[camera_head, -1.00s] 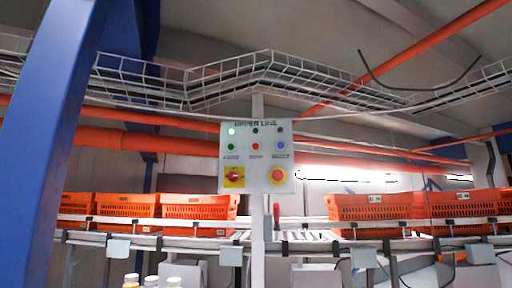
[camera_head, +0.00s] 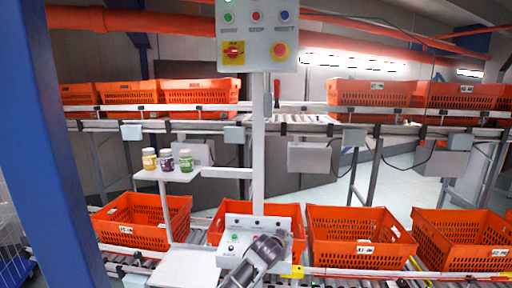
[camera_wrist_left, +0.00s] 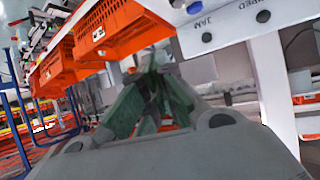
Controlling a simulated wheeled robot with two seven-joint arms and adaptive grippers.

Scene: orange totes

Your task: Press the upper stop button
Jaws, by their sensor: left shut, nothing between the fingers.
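The upper control panel (camera_head: 256,66) is a grey box on a white post at the top of the head view. Its red stop button (camera_head: 256,16) sits between a green button (camera_head: 228,17) and a blue reset button (camera_head: 285,16). My left gripper (camera_head: 268,242) is shut and empty, well below the upper panel and in front of the lower panel (camera_head: 283,222). Its fingers also show in the left wrist view (camera_wrist_left: 152,92). My right gripper is not seen.
Orange totes stand on an upper conveyor (camera_head: 300,119) and a lower one. A small shelf (camera_head: 168,174) with several jars (camera_head: 186,161) is left of the post. A blue column (camera_head: 45,150) stands at the left. The space right of the post is fairly open.

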